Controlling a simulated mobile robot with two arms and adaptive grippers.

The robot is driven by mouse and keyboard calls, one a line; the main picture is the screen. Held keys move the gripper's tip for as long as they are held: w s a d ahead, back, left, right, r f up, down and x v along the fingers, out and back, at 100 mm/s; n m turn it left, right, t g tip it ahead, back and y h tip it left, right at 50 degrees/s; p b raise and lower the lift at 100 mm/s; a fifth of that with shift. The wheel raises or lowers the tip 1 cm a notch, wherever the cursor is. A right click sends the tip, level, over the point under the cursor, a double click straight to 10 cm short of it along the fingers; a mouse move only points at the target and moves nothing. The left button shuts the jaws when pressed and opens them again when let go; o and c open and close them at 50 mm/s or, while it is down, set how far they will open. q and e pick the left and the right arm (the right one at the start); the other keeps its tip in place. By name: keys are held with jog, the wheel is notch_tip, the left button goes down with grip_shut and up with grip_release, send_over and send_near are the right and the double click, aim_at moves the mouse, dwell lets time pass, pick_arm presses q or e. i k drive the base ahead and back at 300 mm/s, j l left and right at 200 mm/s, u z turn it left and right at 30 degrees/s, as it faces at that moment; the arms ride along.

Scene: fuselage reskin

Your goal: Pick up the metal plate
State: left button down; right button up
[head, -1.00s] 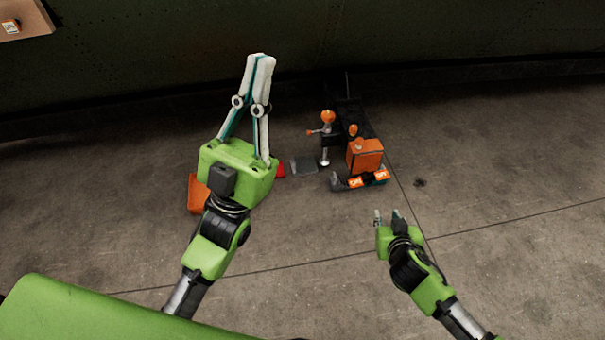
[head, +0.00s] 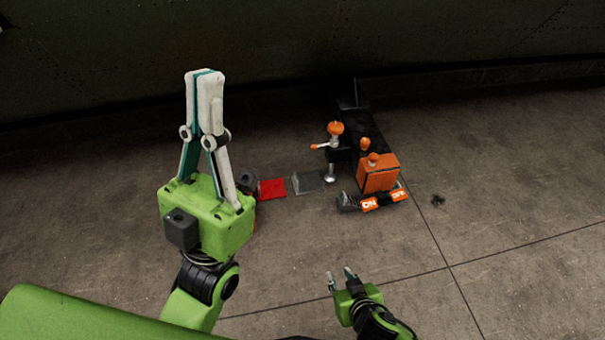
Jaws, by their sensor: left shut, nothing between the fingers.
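A flat grey metal plate (head: 307,182) lies on the floor, between a red flat piece (head: 272,189) and the orange and black machine. My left gripper (head: 205,74) is upright in the left of the head view, its fingertips together and nothing between them. It is to the left of the plate and apart from it. My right gripper (head: 341,275) is low in the picture, nearer to me than the plate. Its small fingertips show a gap with nothing between them.
The orange and black machine (head: 378,173), with ON and OFF labels, stands right of the plate. A dark round object (head: 246,180) is partly hidden behind my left gripper. A dark green riveted wall (head: 420,40) runs along the back. Concrete floor at right is mostly clear.

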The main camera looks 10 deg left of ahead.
aim_at(309, 183)
jog(key=i+j, duration=0.3)
jog(key=i, duration=0.15)
jog(key=i+j, duration=0.6)
jog(key=i, duration=0.25)
